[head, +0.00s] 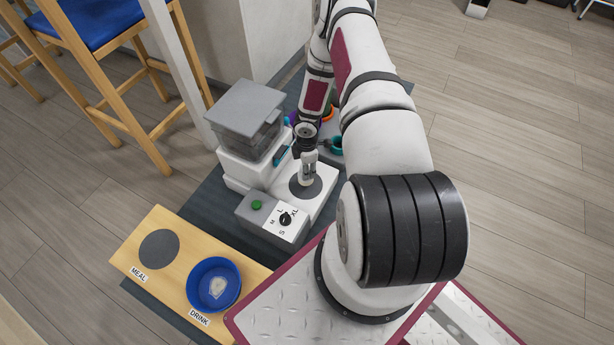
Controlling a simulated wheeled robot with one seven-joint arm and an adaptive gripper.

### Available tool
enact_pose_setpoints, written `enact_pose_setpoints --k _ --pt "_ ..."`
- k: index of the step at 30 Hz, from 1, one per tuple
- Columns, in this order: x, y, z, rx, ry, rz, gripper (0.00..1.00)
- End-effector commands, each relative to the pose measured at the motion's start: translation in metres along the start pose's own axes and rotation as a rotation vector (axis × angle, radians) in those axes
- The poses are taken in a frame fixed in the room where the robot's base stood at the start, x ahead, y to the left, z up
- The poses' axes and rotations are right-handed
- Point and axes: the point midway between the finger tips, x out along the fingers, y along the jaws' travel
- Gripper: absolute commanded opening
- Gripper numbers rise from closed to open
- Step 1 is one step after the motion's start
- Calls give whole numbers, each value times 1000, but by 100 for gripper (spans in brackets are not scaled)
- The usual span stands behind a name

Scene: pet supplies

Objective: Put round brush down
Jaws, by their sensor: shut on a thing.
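My gripper (307,152) is small in the head view, at the end of my arm, above the white feeder base. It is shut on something. The held thing is small and partly hidden, and its shape does not show clearly; I cannot pick out the round brush with certainty. A teal ring-shaped thing (337,145) shows just right of the gripper, partly behind my arm. An orange thing (328,112) and a purple thing (291,118) show behind the gripper.
The feeder (248,120) has a grey-lidded hopper, a dark disc (318,188) on its base and a grey box with a dial (286,219). A wooden board (180,220) holds a blue bowl (233,291) on its DRINK side; its MEAL disc is bare. A stool (100,60) stands back left.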

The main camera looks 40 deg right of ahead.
Motion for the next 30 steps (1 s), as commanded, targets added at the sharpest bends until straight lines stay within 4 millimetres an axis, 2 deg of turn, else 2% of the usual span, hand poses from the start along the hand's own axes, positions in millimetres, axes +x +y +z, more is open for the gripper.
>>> enact_pose_setpoints --k 9,20,21,23,24,30 --pt "37 -1 1 1 -1 -1 6" --pt "39 0 0 0 -1 0 6" --pt "40 0 0 0 -1 0 35" --pt "39 0 0 1 -1 0 48" --pt "39 0 0 1 -1 0 53" --pt "39 0 0 1 -1 0 53"
